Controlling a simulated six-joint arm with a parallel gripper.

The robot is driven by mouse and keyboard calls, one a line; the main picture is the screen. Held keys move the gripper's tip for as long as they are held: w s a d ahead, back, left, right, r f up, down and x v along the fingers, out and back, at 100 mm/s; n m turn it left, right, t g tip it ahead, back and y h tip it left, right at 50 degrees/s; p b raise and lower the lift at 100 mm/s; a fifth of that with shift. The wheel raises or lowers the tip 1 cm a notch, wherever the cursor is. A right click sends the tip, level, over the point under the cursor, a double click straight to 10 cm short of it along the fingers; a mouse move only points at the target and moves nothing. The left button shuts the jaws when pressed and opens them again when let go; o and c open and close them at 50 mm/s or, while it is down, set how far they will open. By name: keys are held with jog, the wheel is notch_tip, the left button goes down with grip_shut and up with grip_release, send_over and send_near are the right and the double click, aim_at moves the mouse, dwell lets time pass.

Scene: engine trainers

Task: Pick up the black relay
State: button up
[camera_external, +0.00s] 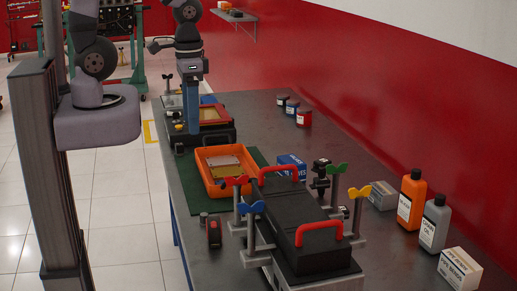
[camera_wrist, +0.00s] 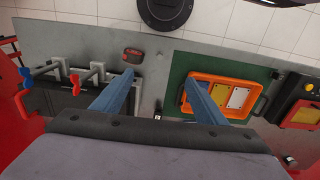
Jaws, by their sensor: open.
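I cannot pick out the black relay with certainty. A small black piece with a white mark (camera_wrist: 157,118) shows between my fingers near the palm in the wrist view, partly cut off by it. Upright black parts (camera_external: 320,178) stand behind the clamp fixture in the external view. A small dark item with a red face lies near the table's edge (camera_external: 213,232) and also shows in the wrist view (camera_wrist: 133,54). My gripper (camera_wrist: 158,95) is open and empty, its blue fingers wide apart; in the external view it hangs pointing down (camera_external: 193,128).
An orange tray (camera_external: 208,184) with flat plates sits on a green mat (camera_external: 187,172). The clamp fixture with red handles (camera_external: 320,228) fills the near table. A blue box (camera_external: 291,166), bottles (camera_external: 411,200) and cartons stand towards the red wall. Jars (camera_external: 304,118) stand farther back.

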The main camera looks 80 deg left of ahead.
jog(key=c, duration=0.6)
jog(key=shift+o, duration=0.2)
jog(key=shift+r, duration=0.15)
